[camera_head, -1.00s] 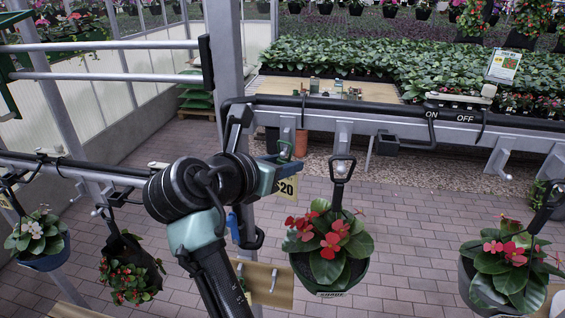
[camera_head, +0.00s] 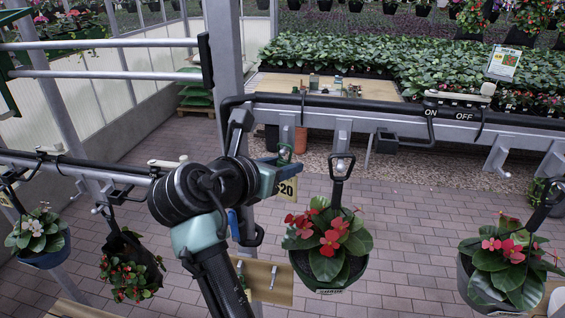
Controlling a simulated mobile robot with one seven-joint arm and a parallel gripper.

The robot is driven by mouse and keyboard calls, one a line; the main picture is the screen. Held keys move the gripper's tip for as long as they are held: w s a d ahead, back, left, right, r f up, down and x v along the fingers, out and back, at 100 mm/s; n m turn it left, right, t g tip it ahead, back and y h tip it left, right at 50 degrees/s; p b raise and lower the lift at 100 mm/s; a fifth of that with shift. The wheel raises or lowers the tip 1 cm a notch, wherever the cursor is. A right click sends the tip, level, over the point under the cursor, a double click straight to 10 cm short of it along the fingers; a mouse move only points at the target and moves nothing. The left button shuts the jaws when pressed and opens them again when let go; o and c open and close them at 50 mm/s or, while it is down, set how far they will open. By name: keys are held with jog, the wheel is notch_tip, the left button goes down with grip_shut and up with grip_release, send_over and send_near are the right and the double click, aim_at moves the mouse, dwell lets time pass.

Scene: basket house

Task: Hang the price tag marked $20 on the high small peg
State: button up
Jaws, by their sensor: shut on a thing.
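The price tag (camera_head: 288,190) is a small cream card with "20" in dark print; its left part is hidden by my gripper. My gripper (camera_head: 286,162) is shut on the tag's upper end, with a green loop showing just above. The tag hangs in the air beside the grey post and left of the hanging pot. A wooden board (camera_head: 283,292) with small metal pegs (camera_head: 274,275) is lower down, below the gripper; my arm covers part of it. I cannot tell which peg is the high small one.
A pot with red flowers (camera_head: 330,245) hangs right of the gripper, close to the tag. A grey rail (camera_head: 400,125) with hooks runs behind. Another red-flowered pot (camera_head: 505,270) hangs at far right. Two pots hang at left. The paved floor (camera_head: 420,215) is open.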

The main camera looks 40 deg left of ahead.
jog(key=o, duration=1.1)
jog(key=shift+c, duration=0.2)
jog(key=shift+s, duration=0.1)
jog(key=b+v, duration=0.2)
jog(key=v, duration=1.1)
jog(key=shift+r, duration=0.1)
